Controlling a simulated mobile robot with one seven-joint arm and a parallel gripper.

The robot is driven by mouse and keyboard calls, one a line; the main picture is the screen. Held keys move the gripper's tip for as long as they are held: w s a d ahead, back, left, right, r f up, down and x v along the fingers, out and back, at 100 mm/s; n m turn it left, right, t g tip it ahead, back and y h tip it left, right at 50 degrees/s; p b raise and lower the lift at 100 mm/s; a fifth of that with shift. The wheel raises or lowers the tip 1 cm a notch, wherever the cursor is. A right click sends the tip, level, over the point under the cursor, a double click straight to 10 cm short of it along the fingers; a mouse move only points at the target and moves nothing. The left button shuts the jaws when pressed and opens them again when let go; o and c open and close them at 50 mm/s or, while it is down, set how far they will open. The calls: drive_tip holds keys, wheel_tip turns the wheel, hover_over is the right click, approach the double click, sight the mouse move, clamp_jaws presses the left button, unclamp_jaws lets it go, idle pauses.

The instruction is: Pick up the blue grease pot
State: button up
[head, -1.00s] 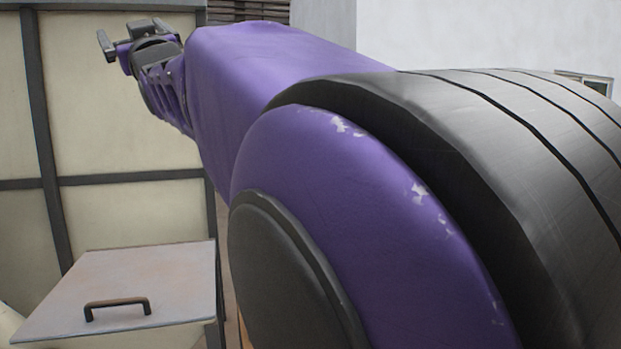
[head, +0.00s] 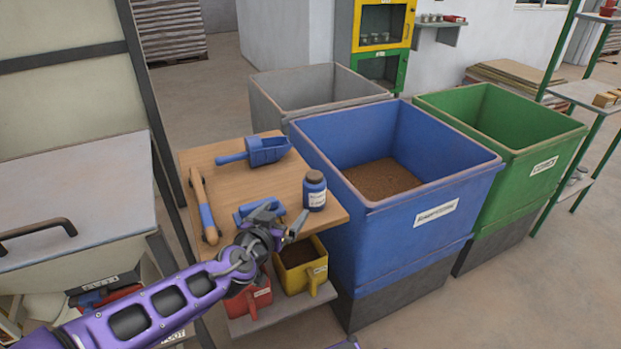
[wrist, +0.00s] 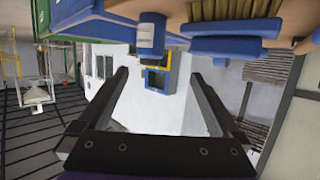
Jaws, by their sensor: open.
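The blue grease pot (head: 314,190) stands upright on the right edge of a small wooden table (head: 235,190). It has a dark lid and a white label. My gripper (head: 283,220) is close by, to the left of the pot and nearer the camera, open and empty. In the wrist view, which looks upside down, the pot (wrist: 151,36) appears at the top, beyond the open fingers (wrist: 158,75) and apart from them.
A blue scoop (head: 262,151), a long tool with a blue grip (head: 204,205) and a blue brush (head: 248,209) lie on the table. Yellow (head: 301,267) and red (head: 252,300) tubs sit below. A large blue bin (head: 420,215) stands close behind the pot at right.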

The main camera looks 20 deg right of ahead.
sight(312, 192)
drive_tip(key=shift+h, duration=0.3)
drive_tip(key=x, duration=0.4)
drive_tip(key=s+d+b+x, duration=0.1)
drive_tip(key=x, duration=0.7)
drive_tip(key=shift+s+d+f, duration=0.1)
drive_tip(key=shift+s+d, duration=0.05)
drive_tip(key=shift+b+x, duration=0.35)
drive_tip(key=shift+x, duration=2.6)
drive_tip(key=shift+c, duration=0.3)
drive_tip(key=c, duration=1.5)
